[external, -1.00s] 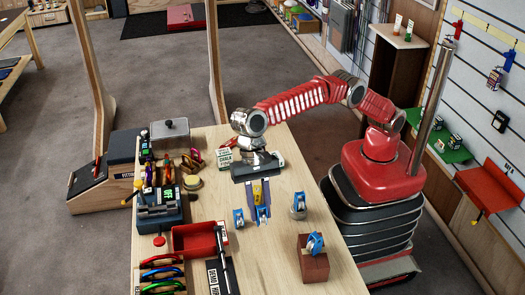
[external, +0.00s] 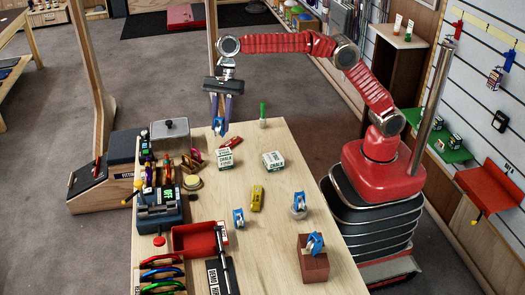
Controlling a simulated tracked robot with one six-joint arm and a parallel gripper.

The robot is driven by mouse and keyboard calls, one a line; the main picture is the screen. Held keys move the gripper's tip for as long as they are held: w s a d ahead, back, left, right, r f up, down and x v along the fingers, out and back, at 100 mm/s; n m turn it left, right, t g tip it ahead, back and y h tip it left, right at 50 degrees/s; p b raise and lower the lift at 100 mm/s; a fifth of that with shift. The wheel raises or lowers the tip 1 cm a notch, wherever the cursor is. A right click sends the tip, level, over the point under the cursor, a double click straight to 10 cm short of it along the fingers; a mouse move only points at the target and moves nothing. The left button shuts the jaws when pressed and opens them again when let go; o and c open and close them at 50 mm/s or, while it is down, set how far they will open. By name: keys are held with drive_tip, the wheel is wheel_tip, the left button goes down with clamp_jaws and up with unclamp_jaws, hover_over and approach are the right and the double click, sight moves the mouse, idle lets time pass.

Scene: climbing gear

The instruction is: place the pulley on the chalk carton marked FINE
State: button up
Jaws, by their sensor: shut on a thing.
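My gripper (external: 220,122) is shut on a blue pulley (external: 218,128), which hangs between its fingers in the air. The chalk carton marked FINE (external: 230,161), white and green, stands on the wooden table below the held pulley and slightly right of it in the picture. The pulley is apart from the carton; its exact height is hard to judge. A second chalk carton (external: 273,162) stands to the right; its lower word is too small to read. Other blue pulleys are one on the table (external: 239,218), one on a small round stand (external: 298,202) and one on a brown block (external: 315,243).
A red item (external: 232,143) lies just behind the FINE carton. A green upright cylinder (external: 263,112) stands at the back edge. A yellow device (external: 257,197) lies mid-table. The left side is crowded, with a red tray (external: 194,238). The table's right strip is mostly clear.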

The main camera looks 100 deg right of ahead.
drive_tip(key=d+m, duration=0.1)
drive_tip(key=s+d+f+m, duration=0.1)
drive_tip(key=d, duration=0.1)
drive_tip(key=d+m+t, duration=0.1)
drive_tip(key=d, duration=0.1)
drive_tip(key=shift+s+d+f+h, duration=0.15)
drive_tip(key=shift+f+h, duration=0.15)
approach(222, 154)
drive_tip(key=shift+w+a+f, duration=0.15)
drive_tip(key=shift+w+a, duration=0.3)
drive_tip(key=shift+w, duration=0.15)
drive_tip(key=shift+f, duration=1.9)
